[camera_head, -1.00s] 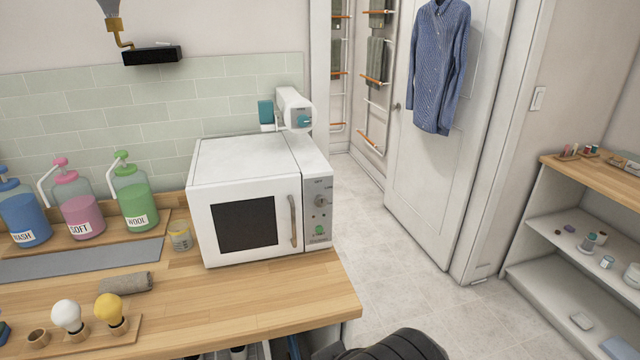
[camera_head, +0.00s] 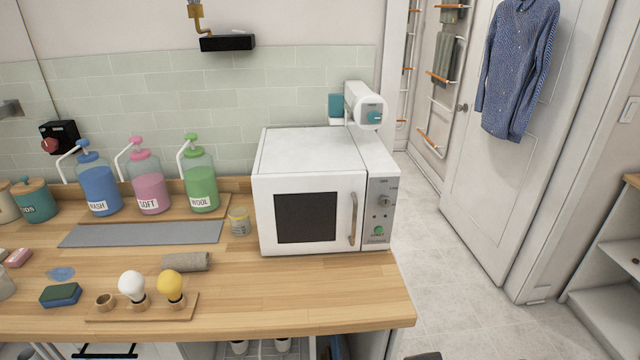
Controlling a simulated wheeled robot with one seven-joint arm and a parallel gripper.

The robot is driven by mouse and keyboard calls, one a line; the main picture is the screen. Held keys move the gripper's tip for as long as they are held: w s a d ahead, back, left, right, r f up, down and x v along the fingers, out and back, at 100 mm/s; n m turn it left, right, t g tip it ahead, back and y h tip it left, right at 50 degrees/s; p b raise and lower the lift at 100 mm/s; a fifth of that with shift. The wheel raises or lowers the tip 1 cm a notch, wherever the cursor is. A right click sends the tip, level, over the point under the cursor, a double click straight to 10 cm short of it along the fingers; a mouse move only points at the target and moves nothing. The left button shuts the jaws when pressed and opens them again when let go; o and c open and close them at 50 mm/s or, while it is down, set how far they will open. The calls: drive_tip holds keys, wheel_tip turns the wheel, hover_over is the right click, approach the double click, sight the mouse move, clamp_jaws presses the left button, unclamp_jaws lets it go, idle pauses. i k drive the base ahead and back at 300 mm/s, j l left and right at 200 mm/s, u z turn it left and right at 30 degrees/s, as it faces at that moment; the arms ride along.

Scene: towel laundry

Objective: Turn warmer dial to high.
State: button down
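The warmer (camera_head: 309,217) is a white microwave-like box near the right end of the wooden counter. Its door, with a dark window and a vertical handle (camera_head: 353,219), is closed. The grey control panel on its right side holds a round dial (camera_head: 384,201) with small markings around it, too small to read. A green button (camera_head: 379,231) sits below the dial. My gripper is not in view; a dark piece shows at the bottom edge, and I cannot tell what it is.
The counter (camera_head: 340,290) is clear in front of the warmer. A rolled grey towel (camera_head: 187,262), a jar (camera_head: 240,222), pump bottles (camera_head: 150,190) and a bulb rack (camera_head: 140,306) stand to the left. Open floor (camera_head: 440,250) lies right of the counter, before a white door (camera_head: 500,200).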

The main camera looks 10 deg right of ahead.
sight(384, 202)
drive_tip(key=i+j, duration=0.2)
drive_tip(key=j, duration=0.2)
drive_tip(key=i+j+z, duration=0.15)
drive_tip(key=i+j, duration=0.3)
drive_tip(key=j, duration=0.3)
drive_tip(key=z, duration=0.05)
